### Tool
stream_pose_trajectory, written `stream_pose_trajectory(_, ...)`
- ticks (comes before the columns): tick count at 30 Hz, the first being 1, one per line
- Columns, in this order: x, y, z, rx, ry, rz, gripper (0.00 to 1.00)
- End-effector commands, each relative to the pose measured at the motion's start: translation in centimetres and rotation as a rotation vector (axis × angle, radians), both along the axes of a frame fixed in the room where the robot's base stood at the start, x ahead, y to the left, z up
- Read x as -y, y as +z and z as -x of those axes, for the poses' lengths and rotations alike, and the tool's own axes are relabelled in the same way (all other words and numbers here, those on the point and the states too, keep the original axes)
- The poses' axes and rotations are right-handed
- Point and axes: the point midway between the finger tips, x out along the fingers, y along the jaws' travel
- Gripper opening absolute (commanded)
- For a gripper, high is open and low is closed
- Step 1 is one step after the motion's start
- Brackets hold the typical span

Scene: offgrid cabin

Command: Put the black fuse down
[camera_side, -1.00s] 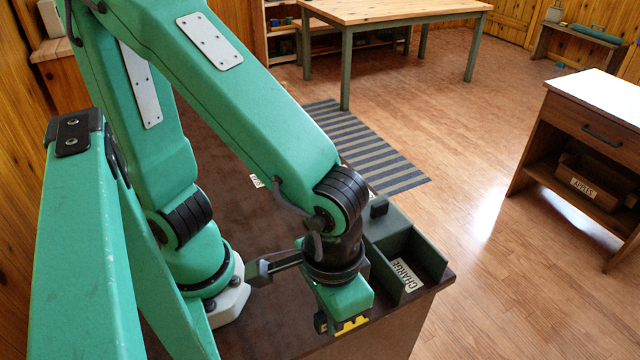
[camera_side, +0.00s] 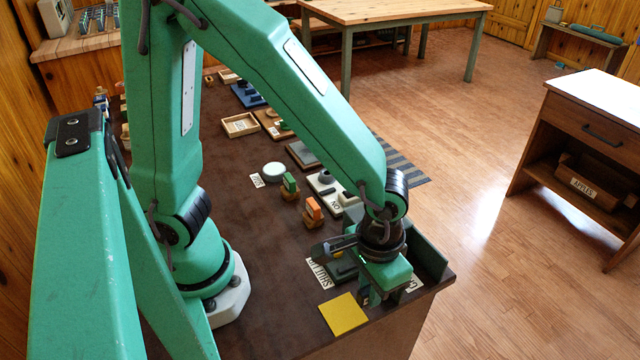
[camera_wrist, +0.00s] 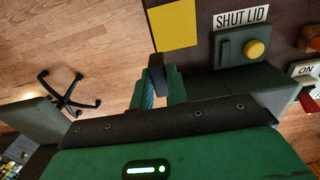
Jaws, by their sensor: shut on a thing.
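My gripper (camera_side: 374,296) hangs near the front right corner of the dark table, to the right of a flat yellow square (camera_side: 344,314). In the wrist view my gripper (camera_wrist: 159,92) has its fingers closed around a small dark piece, the black fuse (camera_wrist: 157,66). The fuse is held above the surface, and its lower end is hard to make out. The yellow square (camera_wrist: 174,25) shows bare just above the fingers in that view. The grey-green tray (camera_side: 432,258) behind my gripper is partly hidden, and so is its label.
A grey box with a yellow knob (camera_wrist: 254,49) sits beside the "SHUT LID" label (camera_wrist: 242,17). Orange-topped (camera_side: 313,208) and green-topped (camera_side: 289,184) pieces, a white round thing (camera_side: 273,172) and several trays stand farther back. The table's edge is close by.

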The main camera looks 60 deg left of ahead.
Motion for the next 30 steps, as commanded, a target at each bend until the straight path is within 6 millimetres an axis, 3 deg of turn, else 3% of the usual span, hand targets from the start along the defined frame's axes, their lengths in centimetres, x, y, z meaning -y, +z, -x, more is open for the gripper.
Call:
stream_pose_trajectory(5,0.0,-0.3,0.0,-0.001,0.0,-0.001,0.0)
stream_pose_trajectory(18,0.0,-3.9,0.1,-0.001,0.001,-0.001,0.0)
stream_pose_trajectory(30,0.0,-4.2,0.0,-0.001,0.001,0.0,0.0)
